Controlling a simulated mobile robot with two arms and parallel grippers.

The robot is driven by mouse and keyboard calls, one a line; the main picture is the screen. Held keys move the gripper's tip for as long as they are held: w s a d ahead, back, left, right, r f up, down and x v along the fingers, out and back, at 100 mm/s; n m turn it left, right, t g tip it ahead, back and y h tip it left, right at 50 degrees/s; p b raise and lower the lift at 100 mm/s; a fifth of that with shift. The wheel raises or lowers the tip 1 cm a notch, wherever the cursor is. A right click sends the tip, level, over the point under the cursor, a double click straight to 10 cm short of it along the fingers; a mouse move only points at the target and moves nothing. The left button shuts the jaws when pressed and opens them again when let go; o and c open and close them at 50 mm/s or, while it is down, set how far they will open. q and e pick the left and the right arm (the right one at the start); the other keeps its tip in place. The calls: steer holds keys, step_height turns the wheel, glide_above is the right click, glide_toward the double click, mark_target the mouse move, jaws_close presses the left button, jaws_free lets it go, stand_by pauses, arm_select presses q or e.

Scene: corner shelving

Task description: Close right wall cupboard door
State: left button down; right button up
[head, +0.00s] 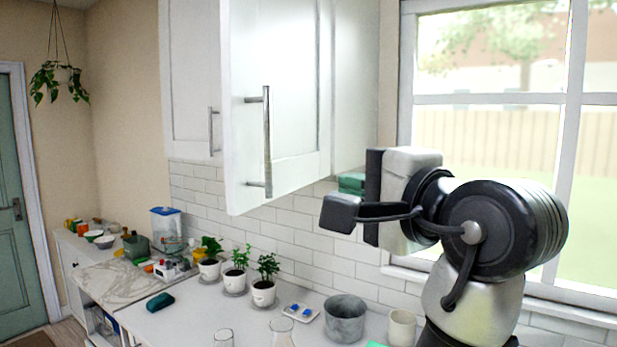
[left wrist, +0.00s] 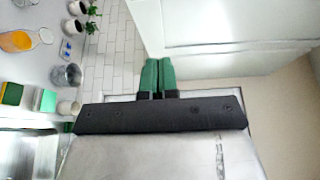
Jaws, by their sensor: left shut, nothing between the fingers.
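The right wall cupboard door (head: 290,95) is a white panel with a long vertical metal handle (head: 267,140) near its left edge. It stands out from the cupboard, partly open, its handle edge towards me. The cupboard's white side (head: 355,85) shows to its right. My left gripper (head: 352,183) is just below and right of the door, its green fingertips by the cupboard's lower right corner. In the left wrist view the green fingers (left wrist: 157,75) are shut together and empty, with white cupboard panels (left wrist: 205,25) beyond them. I cannot tell whether they touch. My right gripper is not in view.
A closed left cupboard door (head: 190,75) adjoins. Below, the counter (head: 185,320) holds potted plants (head: 263,285), a grey pot (head: 345,318), a cream cup (head: 402,327) and glasses. A window (head: 490,130) is at the right. Open air lies left of the door.

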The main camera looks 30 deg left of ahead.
arm_select(q)
steer(key=s+a+p+x, duration=0.1)
steer(key=s+p+x, duration=0.1)
steer(key=p+x, duration=0.5)
steer(key=x, duration=0.5)
steer(key=shift+a, duration=0.5)
steer(key=shift+f, duration=0.15)
